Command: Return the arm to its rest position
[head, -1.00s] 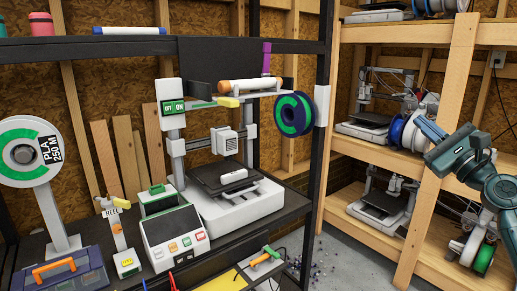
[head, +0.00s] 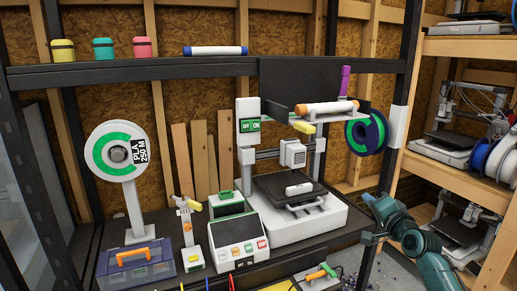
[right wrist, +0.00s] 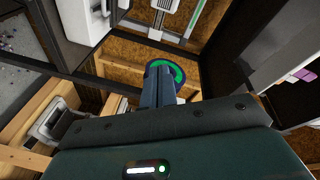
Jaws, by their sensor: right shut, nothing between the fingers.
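My right gripper (head: 369,199) is at the lower right of the head view, in front of the shelf's right post. Its arm comes up from the bottom right corner. In the right wrist view the gripper (right wrist: 157,92) has its fingers together with nothing held. They point toward the blue and green spool (right wrist: 181,72), partly covering it in that view; in the head view the spool (head: 377,134) hangs beside the printer, above the gripper and apart from it. My left gripper is not in view.
The dark shelf post (head: 408,75) stands near my right arm. A white printer (head: 320,222) with a part on its bed, a control box (head: 236,243) and a spool stand (head: 138,215) occupy the bench. Wooden racks (head: 450,185) with more printers are at the right.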

